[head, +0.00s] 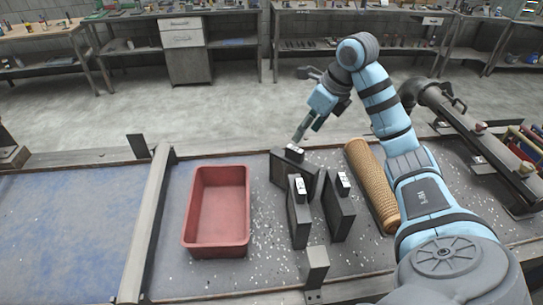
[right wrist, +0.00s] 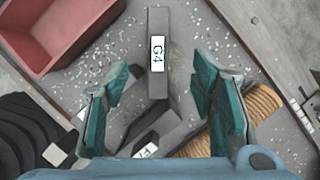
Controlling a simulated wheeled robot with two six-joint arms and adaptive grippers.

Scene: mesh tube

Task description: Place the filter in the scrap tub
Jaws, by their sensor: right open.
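Three dark framed panels with small white labels, which look like filters, stand on the grey bench right of the tub: one at the back (head: 283,168), one front left (head: 298,222) and one front right (head: 338,213). In the right wrist view, a panel labelled G4 (right wrist: 157,76) lies along the gap between my fingers; I cannot tell which of the three it is. The red scrap tub (head: 217,209) looks empty. My right gripper (head: 303,129) is open and empty, just above and behind the back panel. My left gripper is out of view.
A tan mesh tube (head: 371,183) lies right of the panels. A raised grey bar (head: 147,222) separates the tub's area from a blue-stained surface (head: 62,232) at left. A grey post (head: 316,267) stands at the front edge. White bits litter the bench.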

